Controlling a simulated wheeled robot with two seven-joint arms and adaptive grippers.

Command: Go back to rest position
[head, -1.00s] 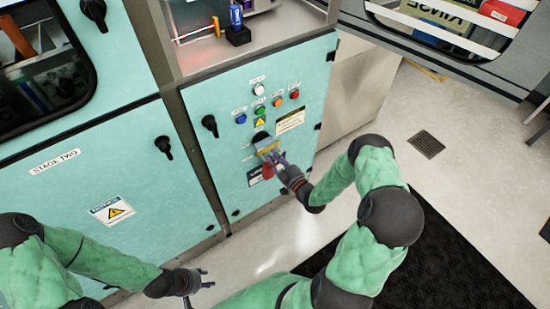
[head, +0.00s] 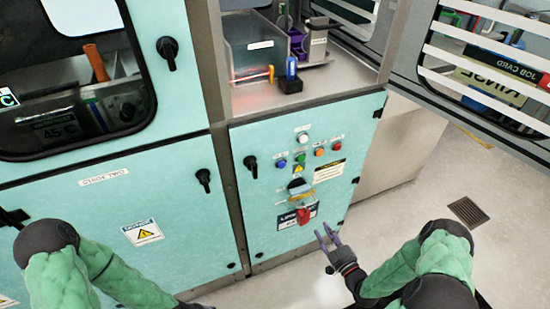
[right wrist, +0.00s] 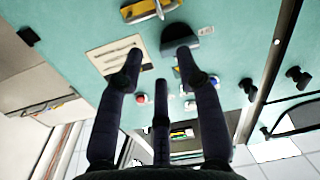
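My right gripper (head: 328,236) is open and empty in the head view, in front of and below the teal control panel (head: 345,130), apart from it. Its spread fingers (right wrist: 155,75) also show in the right wrist view with nothing between them. A red tag or padlock (head: 306,214) hangs at the yellow-and-grey switch (head: 301,190) on the panel. My left arm (head: 90,270) is at the lower left of the head view. Its gripper is cut off by the bottom edge.
Coloured buttons (head: 300,158) sit above the switch. Black latches (head: 250,165) stick out from the cabinet doors. A shelf with a blue item (head: 291,68) and a purple holder (head: 298,42) is above the panel. Open floor with a drain (head: 467,212) lies to the right.

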